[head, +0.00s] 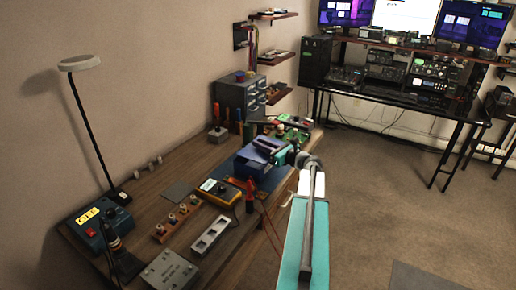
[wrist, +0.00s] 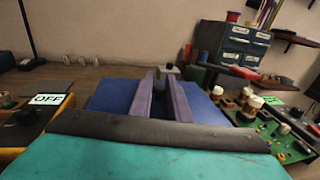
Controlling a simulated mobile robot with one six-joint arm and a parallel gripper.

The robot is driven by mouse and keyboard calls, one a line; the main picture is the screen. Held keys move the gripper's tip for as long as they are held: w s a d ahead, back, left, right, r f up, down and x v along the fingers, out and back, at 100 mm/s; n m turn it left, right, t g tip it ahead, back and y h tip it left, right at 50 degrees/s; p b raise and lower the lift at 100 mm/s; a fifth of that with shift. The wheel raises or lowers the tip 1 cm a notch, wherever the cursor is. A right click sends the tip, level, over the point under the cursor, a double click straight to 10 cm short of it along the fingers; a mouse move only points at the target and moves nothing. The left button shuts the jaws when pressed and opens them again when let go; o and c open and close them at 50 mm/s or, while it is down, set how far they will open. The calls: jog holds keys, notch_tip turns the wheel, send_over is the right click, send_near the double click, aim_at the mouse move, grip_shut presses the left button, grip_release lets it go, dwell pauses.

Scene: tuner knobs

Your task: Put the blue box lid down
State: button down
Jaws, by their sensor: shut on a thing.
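My gripper (wrist: 163,80) is shut on the blue box lid (wrist: 112,95). In the wrist view the lid's blue surface shows on both sides of the two purple fingers. The exact grip point is hidden between the fingers. In the head view my gripper (head: 272,147) is over the blue lid (head: 250,156), near the right edge of the wooden workbench. I cannot tell whether the lid touches what is below it.
A yellow meter (head: 220,192) lies just in front of the blue lid. A green circuit board (head: 294,131) is behind it, and a grey drawer cabinet (head: 240,96) stands farther back. A grey flat pad (head: 177,192) lies to the left. A lamp (head: 88,120) stands far left.

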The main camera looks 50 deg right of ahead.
aim_at(257, 149)
jog(key=shift+w+a, duration=0.1)
jog(key=shift+w, duration=0.45)
jog(key=shift+w+a+f+p, duration=0.15)
jog(key=shift+w+f+p, duration=0.4)
jog(key=shift+w+f, duration=0.3)
jog(key=shift+s+f+p, duration=0.15)
jog(key=shift+f+p, duration=0.15)
jog(key=shift+f, duration=0.5)
jog(key=shift+f, duration=0.2)
jog(key=c, duration=1.7)
grip_release()
jog(key=shift+o, duration=0.2)
jog(key=s+b, duration=0.3)
jog(key=s, duration=1)
jog(key=shift+s+r, duration=0.4)
